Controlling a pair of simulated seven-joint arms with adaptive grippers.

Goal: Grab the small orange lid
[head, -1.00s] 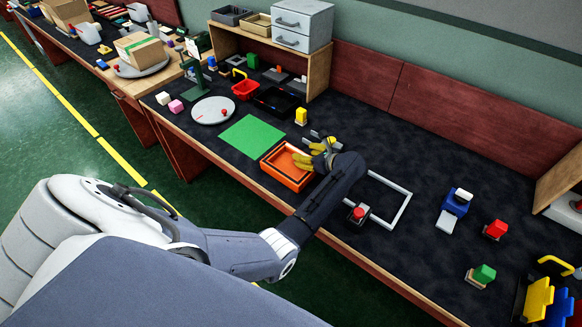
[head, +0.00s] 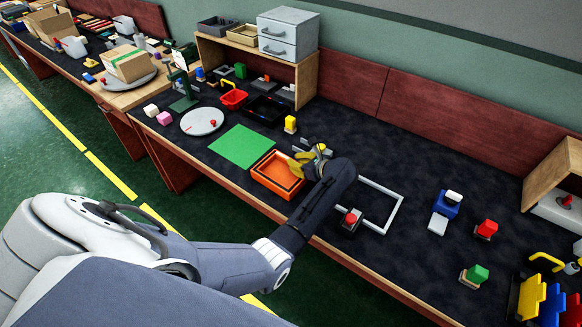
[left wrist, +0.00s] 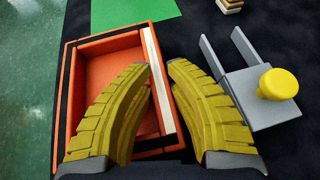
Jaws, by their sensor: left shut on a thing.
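An open orange tray (head: 257,172) lies on the dark bench in the head view; it also shows in the left wrist view (left wrist: 70,95). A thin orange piece with a pale edge (left wrist: 156,70), which I take for the small orange lid, runs along the tray's right side. My left gripper (left wrist: 160,64) has its yellow fingers on either side of this piece and is shut on it. In the head view my left gripper (head: 298,164) is at the tray's right side. The fingers hide much of the piece. My right gripper is not in view.
A grey forked piece with a yellow knob (left wrist: 278,84) stands close to the right finger. A green mat (head: 241,146) lies left of the tray. A grey square frame (head: 392,215) and a red-topped block (head: 351,218) lie to the right.

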